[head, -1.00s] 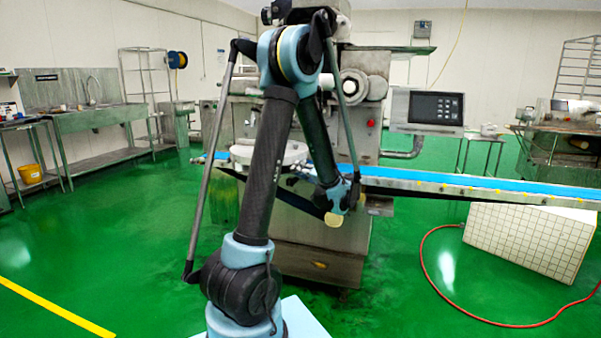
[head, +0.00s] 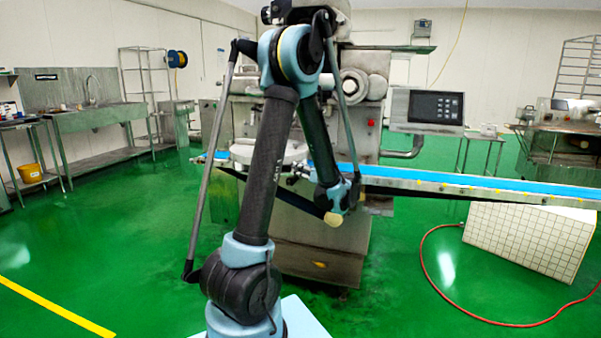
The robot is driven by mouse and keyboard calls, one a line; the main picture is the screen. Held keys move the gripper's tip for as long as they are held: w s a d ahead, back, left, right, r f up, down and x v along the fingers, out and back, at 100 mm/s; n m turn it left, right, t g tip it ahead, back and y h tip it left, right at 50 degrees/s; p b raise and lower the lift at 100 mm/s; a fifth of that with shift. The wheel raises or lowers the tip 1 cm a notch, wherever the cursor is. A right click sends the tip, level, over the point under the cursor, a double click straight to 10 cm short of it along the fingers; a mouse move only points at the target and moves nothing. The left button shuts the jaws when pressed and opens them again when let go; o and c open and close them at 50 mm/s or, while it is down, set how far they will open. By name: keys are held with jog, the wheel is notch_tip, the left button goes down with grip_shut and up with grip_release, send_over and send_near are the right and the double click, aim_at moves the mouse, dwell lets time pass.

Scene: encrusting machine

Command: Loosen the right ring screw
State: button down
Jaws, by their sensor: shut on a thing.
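The encrusting machine (head: 318,240) stands ahead, partly behind my arm. How far the screw is turned cannot be told.
A blue conveyor belt (head: 450,182) runs from the machine to the right. A control panel (head: 428,107) hangs above it. A white tiled block (head: 530,240) and a red hose (head: 424,255) are on the floor at right.

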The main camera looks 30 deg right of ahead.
dwell(0.4)
jog(key=c, duration=1.4)
grip_release()
jog(key=s+d, duration=0.2)
jog(key=s, duration=0.9)
jog(key=shift+s+d, duration=0.15)
jog(key=shift+s, duration=0.2)
jog(key=shift+w, duration=0.1)
